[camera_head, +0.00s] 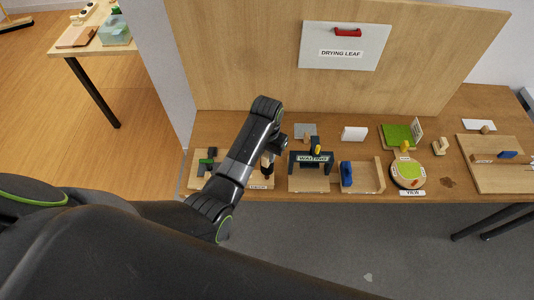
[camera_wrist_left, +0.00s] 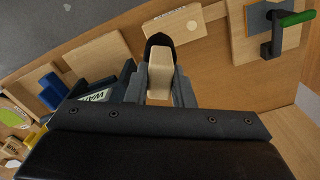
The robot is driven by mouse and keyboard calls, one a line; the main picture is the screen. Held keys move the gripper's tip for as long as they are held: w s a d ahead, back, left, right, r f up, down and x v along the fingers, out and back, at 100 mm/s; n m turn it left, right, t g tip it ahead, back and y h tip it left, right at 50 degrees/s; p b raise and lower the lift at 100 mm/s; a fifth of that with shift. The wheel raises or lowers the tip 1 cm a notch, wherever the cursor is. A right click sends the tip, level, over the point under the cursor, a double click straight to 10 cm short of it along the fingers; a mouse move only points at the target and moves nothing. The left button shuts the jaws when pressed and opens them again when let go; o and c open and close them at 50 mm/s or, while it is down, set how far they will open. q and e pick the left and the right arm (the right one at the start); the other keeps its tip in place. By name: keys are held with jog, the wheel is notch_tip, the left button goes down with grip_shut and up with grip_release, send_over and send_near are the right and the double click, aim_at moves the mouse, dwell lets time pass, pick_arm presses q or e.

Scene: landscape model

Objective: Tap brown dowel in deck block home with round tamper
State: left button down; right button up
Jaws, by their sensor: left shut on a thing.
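My left gripper (camera_head: 268,166) reaches down over the near edge of the bench, left of the dark gate. In the left wrist view the left gripper (camera_wrist_left: 160,88) is shut on the round tamper (camera_wrist_left: 159,68), with a pale wooden handle between the fingers and a dark rounded end beyond. A pale wooden block with a white label (camera_head: 260,182), perhaps the deck block, lies just below the gripper. In the wrist view this block (camera_wrist_left: 176,34) is past the tamper's dark end and shows a small pale round spot. I cannot make out the brown dowel. My right gripper is not in view.
The dark gate (camera_head: 311,158) stands close right of my gripper. A board with a green-handled black lever (camera_wrist_left: 272,30) is on its other side. A blue block on a wooden stand (camera_head: 347,174) and a round green-topped piece (camera_head: 408,171) are farther right. An upright wooden panel (camera_head: 250,60) backs the bench.

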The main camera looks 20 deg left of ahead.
pick_arm(q)
jog(key=shift+r, duration=2.55)
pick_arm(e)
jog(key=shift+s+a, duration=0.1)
